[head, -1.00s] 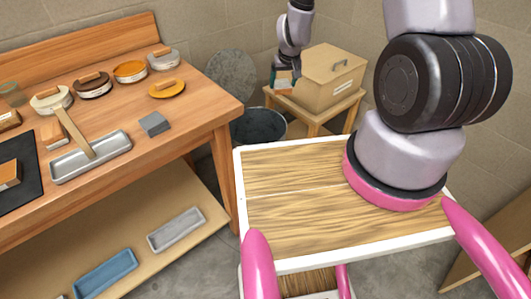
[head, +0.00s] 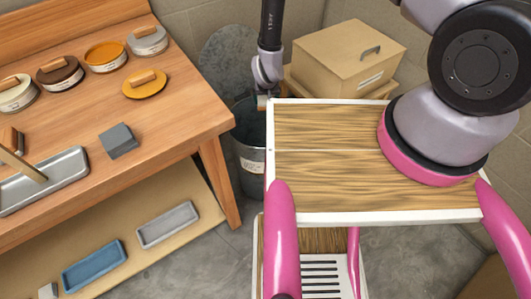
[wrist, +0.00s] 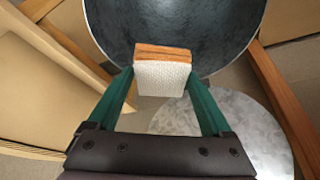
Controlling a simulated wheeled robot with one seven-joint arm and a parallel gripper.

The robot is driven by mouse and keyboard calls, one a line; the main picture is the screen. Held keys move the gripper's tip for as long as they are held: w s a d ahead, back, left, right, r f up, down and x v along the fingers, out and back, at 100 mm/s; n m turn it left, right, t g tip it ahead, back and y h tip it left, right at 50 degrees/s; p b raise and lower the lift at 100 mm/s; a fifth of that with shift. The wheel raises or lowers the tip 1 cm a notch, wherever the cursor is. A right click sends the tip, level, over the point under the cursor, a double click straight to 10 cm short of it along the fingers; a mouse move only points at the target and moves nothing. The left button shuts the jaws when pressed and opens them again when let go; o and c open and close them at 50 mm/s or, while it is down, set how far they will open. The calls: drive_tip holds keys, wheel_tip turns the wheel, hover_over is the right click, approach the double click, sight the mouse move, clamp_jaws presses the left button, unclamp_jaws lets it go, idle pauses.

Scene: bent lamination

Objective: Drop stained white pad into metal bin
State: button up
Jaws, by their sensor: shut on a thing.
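The white pad (wrist: 163,78) is between my gripper's green fingers (wrist: 158,88) in the wrist view. Its broad face is white and textured, with an orange-brown band along its far edge. The metal bin (wrist: 225,35) lies beyond it, its dark round inside open and empty where visible. The pad's far edge overlaps the bin's near rim in this view. In the head view, the grey bin (head: 251,178) stands on the floor between the bench and my wooden-topped base. My gripper (head: 263,102) shows only partly there, above the bin opening; its fingers are mostly hidden.
A round grey lid (head: 222,62) leans on the wall behind the bin. A cardboard box (head: 345,62) sits on a small wooden stand to the right. The wooden bench (head: 190,110) at left carries several lidded tins, a metal tray (head: 70,170) and a grey block (head: 118,141).

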drive_tip(key=shift+f, duration=1.85)
drive_tip(key=o, duration=1)
drive_tip(key=v, duration=1.1)
drive_tip(key=shift+w+a, duration=0.1)
